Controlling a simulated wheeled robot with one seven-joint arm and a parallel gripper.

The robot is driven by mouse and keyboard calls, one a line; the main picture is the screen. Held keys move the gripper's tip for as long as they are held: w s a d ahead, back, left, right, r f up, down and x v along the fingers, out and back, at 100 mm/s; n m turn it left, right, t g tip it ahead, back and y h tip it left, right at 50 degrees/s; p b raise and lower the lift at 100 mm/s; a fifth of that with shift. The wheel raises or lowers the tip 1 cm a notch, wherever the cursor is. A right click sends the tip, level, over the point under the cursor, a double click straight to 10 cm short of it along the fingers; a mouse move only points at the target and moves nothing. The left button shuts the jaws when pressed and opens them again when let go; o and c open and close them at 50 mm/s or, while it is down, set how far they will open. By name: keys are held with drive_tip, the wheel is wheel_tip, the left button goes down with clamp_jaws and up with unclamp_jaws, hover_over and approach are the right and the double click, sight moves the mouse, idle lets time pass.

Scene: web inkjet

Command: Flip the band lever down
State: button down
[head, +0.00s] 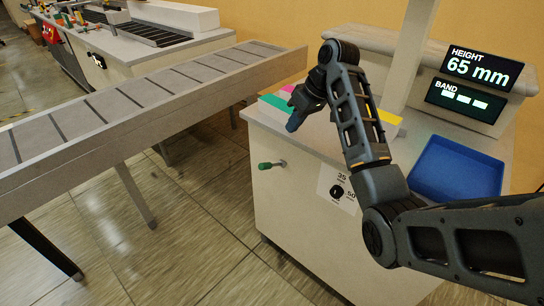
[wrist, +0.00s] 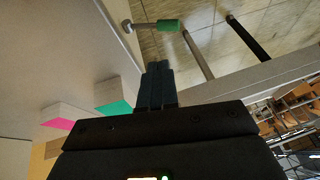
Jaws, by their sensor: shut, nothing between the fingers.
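The lever (head: 274,164) is a short metal rod with a green grip, on the front of the white cabinet (head: 300,215). It sticks out to the left, about level, in the head view. The green grip also shows at the top of the wrist view (wrist: 168,25). My gripper (head: 293,122) is above and a little right of the lever, near the cabinet's top front edge. In the wrist view, its dark fingers (wrist: 155,82) are together and empty, pointing toward the lever, apart from it. The band display (head: 464,101) shows three bars.
The height display (head: 479,66) reads 65 mm. A dial (head: 337,191) marked 35 and 50 is right of the lever. Coloured blocks (head: 272,108) and a blue tray (head: 455,168) are on the cabinet top. A conveyor (head: 150,97) runs at left; floor before the lever is clear.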

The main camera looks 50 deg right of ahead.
idle(0.3)
approach(268, 163)
drive_tip(key=x, duration=0.5)
drive_tip(key=shift+p, duration=0.35)
drive_tip(key=shift+w+a+f, duration=0.2)
drive_tip(key=shift+a+f, duration=0.05)
drive_tip(key=shift+f, duration=0.2)
drive_tip(key=shift+a, duration=0.1)
